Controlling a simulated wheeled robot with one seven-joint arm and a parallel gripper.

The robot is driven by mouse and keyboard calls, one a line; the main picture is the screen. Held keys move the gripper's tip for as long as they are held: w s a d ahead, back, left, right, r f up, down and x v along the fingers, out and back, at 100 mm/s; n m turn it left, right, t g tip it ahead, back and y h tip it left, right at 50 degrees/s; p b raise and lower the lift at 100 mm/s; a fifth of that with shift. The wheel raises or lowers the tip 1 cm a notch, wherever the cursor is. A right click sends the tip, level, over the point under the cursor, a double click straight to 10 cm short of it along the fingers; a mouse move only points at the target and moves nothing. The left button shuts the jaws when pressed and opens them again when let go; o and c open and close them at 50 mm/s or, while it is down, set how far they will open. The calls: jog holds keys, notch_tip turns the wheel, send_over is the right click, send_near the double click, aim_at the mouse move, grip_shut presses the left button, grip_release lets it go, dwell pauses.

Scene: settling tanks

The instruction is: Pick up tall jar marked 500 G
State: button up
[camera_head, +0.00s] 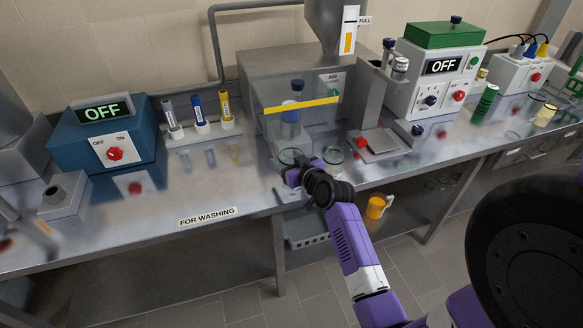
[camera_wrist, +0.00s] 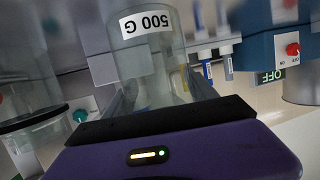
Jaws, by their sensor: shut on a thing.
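The tall clear jar with the white label reading 500 G (camera_wrist: 148,58) fills the middle of the wrist view, where its label appears upside down. My gripper (camera_wrist: 155,98) has its jaws around the jar's sides and is shut on it. In the head view my gripper (camera_head: 300,172) is at the bench's front edge, before the clear-fronted cabinet. A clear glass rim (camera_head: 290,156) shows just beyond the gripper there. The jar's lower part is hidden behind my gripper and wrist, so I cannot tell whether it touches the bench.
Another clear glass vessel (camera_head: 332,158) stands close on the right. The cabinet with a yellow-striped clear front (camera_head: 300,104) is behind. A grey stand with a red knob (camera_head: 379,143) is to the right.

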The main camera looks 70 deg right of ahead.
jog(key=shift+c, duration=1.4)
jog(key=shift+r, duration=0.1)
